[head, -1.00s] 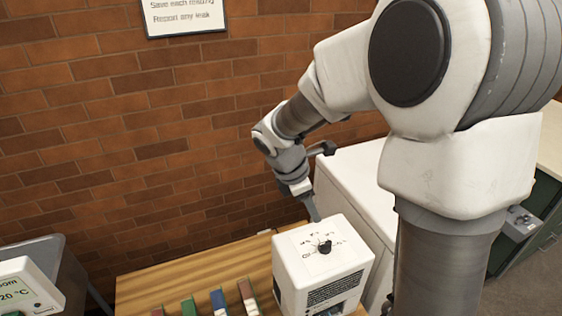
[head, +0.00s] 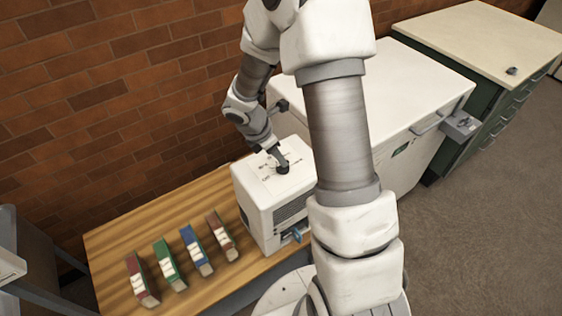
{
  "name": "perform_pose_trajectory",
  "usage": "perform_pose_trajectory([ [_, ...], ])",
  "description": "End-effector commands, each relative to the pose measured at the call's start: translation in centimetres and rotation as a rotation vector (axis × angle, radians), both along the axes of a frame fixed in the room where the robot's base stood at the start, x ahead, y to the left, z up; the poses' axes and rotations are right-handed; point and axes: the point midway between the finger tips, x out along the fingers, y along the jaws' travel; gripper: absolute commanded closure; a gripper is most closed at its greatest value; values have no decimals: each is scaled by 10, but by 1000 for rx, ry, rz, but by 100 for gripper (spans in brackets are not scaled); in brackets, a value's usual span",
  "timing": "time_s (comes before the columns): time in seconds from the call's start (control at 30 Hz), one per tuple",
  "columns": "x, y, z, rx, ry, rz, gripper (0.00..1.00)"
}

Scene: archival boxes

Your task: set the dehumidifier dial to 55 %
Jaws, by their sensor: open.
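The dehumidifier is a white box (head: 250,206) with a dark side grille, standing at the right end of the wooden table. Its black dial (head: 283,170) is on the top face, among small dark markings too small to read. My gripper (head: 279,159) is at the dial, pointing down from behind it. It is open, but its fingers are small here and partly merge with the dial, so I cannot tell whether they touch it. The dial's pointer direction is hidden.
Several coloured binders (head: 196,250) lie on the wooden table (head: 112,240) left of the dehumidifier. A white chest-like unit (head: 415,75) stands right behind it, and a green drawer cabinet (head: 490,35) is farther right. A brick wall is behind. My arm covers the dehumidifier's right side.

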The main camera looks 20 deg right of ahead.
Motion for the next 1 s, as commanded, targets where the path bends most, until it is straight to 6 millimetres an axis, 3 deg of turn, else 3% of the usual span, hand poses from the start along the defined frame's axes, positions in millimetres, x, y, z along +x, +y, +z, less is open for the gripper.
perform_pose_trajectory([
  [0.2, 2, -11, -27, 0, 1, 0, 55],
  [0.6, 3, -13, -33, 0, -1, -1, 55],
  [0.83, 3, -13, -33, 0, -1, -1, 96],
  [1.0, 3, -13, -33, 0, -1, -1, 100],
])
